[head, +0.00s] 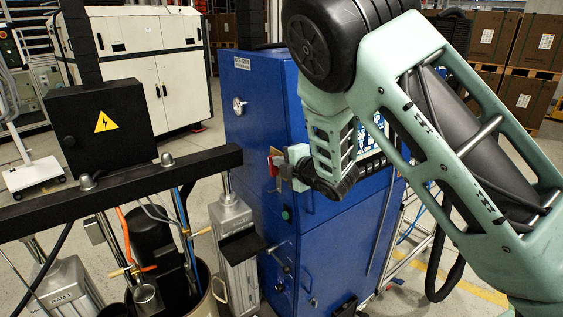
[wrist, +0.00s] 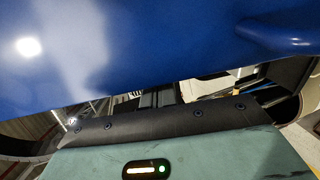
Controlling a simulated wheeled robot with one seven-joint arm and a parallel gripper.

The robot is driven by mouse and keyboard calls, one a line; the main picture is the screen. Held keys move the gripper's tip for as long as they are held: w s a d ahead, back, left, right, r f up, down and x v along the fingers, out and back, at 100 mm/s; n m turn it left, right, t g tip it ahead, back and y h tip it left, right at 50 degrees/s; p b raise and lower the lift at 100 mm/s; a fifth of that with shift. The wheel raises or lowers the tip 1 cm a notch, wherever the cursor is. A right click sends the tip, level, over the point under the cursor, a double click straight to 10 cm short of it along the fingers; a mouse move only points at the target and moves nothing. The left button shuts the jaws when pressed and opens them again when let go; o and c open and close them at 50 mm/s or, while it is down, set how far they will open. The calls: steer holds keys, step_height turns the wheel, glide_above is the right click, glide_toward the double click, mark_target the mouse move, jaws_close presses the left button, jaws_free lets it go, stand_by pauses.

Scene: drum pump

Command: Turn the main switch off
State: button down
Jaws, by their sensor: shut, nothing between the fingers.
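The main switch (head: 274,160) shows as a small red part on the left-hand face of the blue cabinet (head: 256,90) in the head view. My gripper (head: 281,168) is shut and empty, right at the switch. Its fingers cover most of the switch, so I cannot tell which way the switch is turned or whether they touch it. The wrist view shows the blue cabinet surface (wrist: 110,60) very close across the top. The switch and my fingertips cannot be made out there.
A round silver lock (head: 239,106) and a green button (head: 285,215) are on the same cabinet. A black beam (head: 120,180) with a black electrical box (head: 103,125) stands close on the left.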

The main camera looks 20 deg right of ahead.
steer(key=shift+w+a+r, duration=0.1)
steer(key=shift+w+r, duration=0.05)
steer(key=shift+w, duration=0.05)
steer(key=shift+w+a+r+b, duration=0.1)
steer(key=shift+w+r+b, duration=0.3)
steer(key=shift+b, duration=1.05)
steer(key=shift+w, duration=0.15)
steer(key=shift+r, duration=0.15)
